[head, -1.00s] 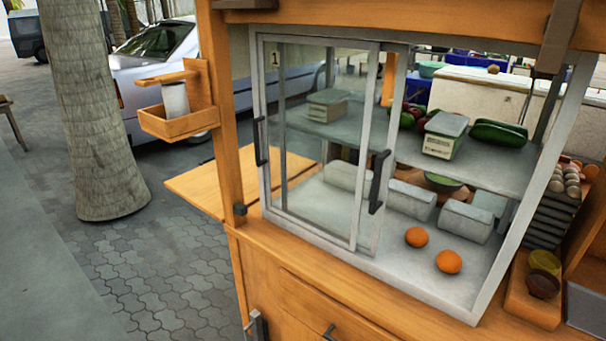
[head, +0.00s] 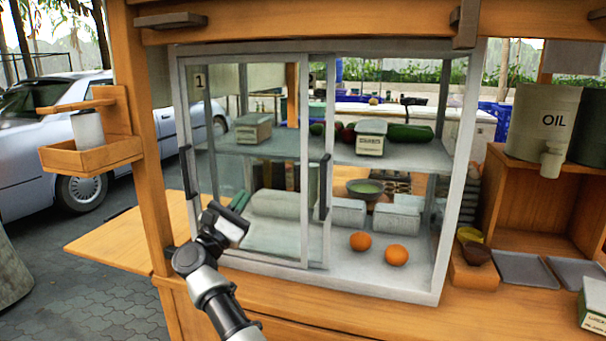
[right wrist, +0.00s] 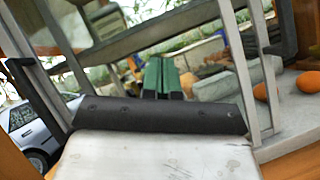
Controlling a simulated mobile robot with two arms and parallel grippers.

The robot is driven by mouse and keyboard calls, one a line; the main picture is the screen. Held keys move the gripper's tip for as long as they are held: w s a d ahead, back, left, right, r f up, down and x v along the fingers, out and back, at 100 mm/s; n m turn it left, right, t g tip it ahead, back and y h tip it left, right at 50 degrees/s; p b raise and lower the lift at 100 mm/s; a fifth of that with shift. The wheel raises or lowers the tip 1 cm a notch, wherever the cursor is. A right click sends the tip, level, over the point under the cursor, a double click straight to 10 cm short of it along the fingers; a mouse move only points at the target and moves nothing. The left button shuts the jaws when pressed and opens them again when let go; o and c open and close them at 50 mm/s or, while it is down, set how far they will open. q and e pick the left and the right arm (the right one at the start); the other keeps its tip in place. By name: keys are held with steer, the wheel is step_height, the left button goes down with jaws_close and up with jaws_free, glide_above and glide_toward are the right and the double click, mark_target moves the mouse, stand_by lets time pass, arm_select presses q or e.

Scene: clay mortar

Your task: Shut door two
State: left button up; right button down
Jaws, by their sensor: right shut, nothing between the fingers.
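The cart's glass case has sliding doors. Door one, with a "1" label (head: 200,81), covers the left part, with a black handle (head: 188,172) on its left edge. Door two (head: 318,120) is slid left and mostly overlaps door one, so the right part of the case is open. Its black handle (head: 325,187) is on its right edge and also shows in the right wrist view (right wrist: 285,35). My right gripper (head: 240,202) is shut and empty in front of door one's lower glass, left of door two's handle. Its green fingertips (right wrist: 161,76) point toward the glass.
Two oranges (head: 378,248) lie on the case floor in the open part. A shelf (head: 400,155) above holds boxes and vegetables. A wooden holder (head: 92,155) juts out at left. Bowls (head: 474,245), trays (head: 523,269) and an oil container (head: 541,125) stand at right.

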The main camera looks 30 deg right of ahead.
steer(key=s+a+r+m+g+y+b, duration=0.1)
steer(key=s+r+m+g+y, duration=0.4)
steer(key=m+g, duration=0.95)
arm_select(q)
steer(key=shift+s+a+f+p, duration=0.1)
steer(key=shift+s+f+p, duration=0.1)
steer(key=shift+s+p, duration=0.5)
arm_select(e)
steer(key=s+d+r+m+t, duration=0.1)
steer(key=s+d+r, duration=0.1)
steer(key=d, duration=0.4)
steer(key=s+d+r+m+t+h, duration=0.1)
steer(key=s+d+m, duration=0.1)
steer(key=d, duration=0.4)
steer(key=shift+r+t, duration=0.35)
arm_select(q)
steer(key=shift+w+f, duration=0.1)
